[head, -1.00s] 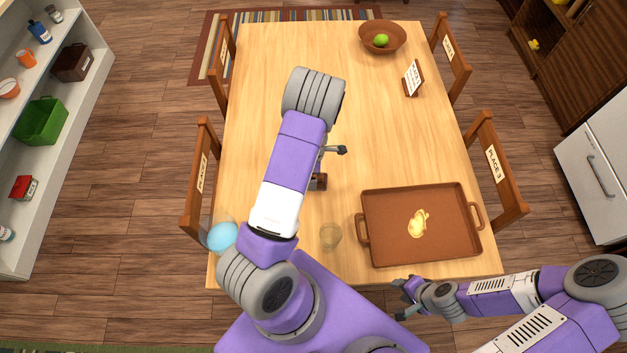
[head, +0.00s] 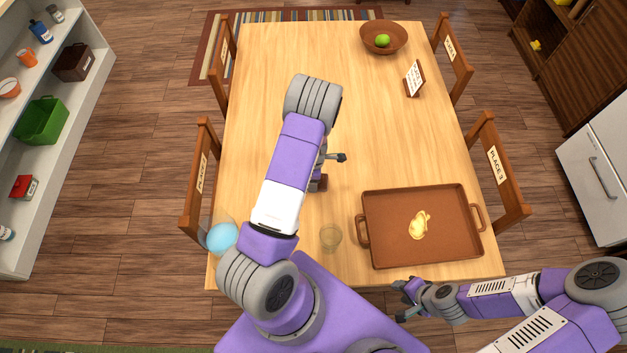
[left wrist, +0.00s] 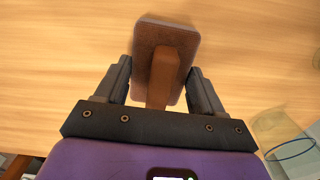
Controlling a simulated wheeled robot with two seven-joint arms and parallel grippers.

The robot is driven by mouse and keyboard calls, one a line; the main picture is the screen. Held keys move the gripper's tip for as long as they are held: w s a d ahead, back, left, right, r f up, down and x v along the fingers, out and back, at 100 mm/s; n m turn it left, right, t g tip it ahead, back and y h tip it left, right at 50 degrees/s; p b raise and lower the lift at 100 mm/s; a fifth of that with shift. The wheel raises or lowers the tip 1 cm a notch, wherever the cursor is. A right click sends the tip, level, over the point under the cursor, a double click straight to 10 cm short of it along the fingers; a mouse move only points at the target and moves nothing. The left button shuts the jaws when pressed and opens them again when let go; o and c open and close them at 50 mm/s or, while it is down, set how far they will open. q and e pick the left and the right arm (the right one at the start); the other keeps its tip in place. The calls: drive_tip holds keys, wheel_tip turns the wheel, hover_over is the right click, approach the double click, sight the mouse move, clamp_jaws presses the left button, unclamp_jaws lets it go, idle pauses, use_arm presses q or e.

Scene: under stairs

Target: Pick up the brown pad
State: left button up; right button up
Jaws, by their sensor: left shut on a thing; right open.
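The brown pad (left wrist: 182,39) shows in the left wrist view as a flat rounded block with a brown grip bar on it. My left gripper (left wrist: 160,76) is shut on it, with one finger at each side. In the head view only a small dark part of the pad (head: 322,183) shows beside my left arm; the arm hides most of the gripper. Whether the pad touches the table is hard to tell. My right gripper (head: 402,300) is open and empty, off the table's front edge, below the tray.
A brown tray (head: 385,245) with a yellow item on it lies at the table's front right. A clear glass (head: 330,237) stands left of it. A blue item (head: 222,237) sits at the front left corner. A bowl (head: 370,40) and sign (head: 414,78) stand far right.

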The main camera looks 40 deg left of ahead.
use_arm(q)
wheel_tip(320, 180, up, 10)
drive_tip(key=shift+p, duration=0.9)
